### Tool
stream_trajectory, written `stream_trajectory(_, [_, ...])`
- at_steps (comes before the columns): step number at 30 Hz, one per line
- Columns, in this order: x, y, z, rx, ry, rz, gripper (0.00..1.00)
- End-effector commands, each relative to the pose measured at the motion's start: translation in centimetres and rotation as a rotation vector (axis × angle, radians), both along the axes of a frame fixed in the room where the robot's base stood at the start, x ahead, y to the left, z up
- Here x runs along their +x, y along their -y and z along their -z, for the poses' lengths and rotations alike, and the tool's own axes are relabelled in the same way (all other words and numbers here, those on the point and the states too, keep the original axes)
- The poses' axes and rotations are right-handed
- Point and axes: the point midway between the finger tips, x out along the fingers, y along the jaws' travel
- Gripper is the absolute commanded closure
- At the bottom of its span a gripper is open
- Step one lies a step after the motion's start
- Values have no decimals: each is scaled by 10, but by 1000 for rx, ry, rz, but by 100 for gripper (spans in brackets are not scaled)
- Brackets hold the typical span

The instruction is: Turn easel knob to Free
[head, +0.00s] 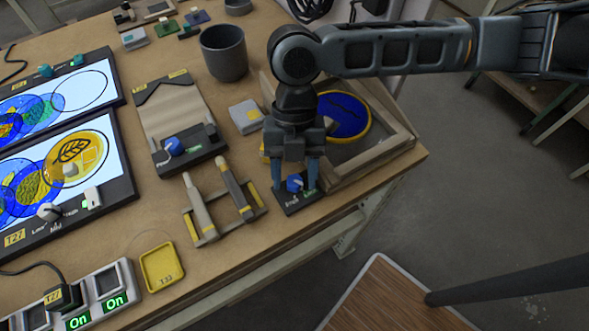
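A blue knob (294,184) sits on a small black base (291,207) at the table's front right edge, in front of a wooden frame that looks like the easel (386,152). A small green label (310,191) is beside the knob; its text is too small to read. My gripper (294,187) points down over the base, its two blue fingers on either side of the knob. The fingers look apart, with a small gap to the knob. A round blue disc with a yellow rim (340,113) lies within the frame, partly hidden by my arm.
A tool rack (207,240) with two tools stands just left of the base. A black-edged board with another blue knob (172,146), a grey cup (224,52), lit panels (75,165) and a yellow tray (161,267) lie further left. The floor to the right is mostly open, with a stool (385,300).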

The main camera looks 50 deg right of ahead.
Motion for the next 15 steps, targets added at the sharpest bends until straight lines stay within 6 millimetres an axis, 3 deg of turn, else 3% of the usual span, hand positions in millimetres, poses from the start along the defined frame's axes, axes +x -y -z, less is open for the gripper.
stream_trajectory(2, [0, 0, 0, 0, 0, 0, 54])
stream_trajectory(15, [0, 0, 0, 0, 0, 0, 96])
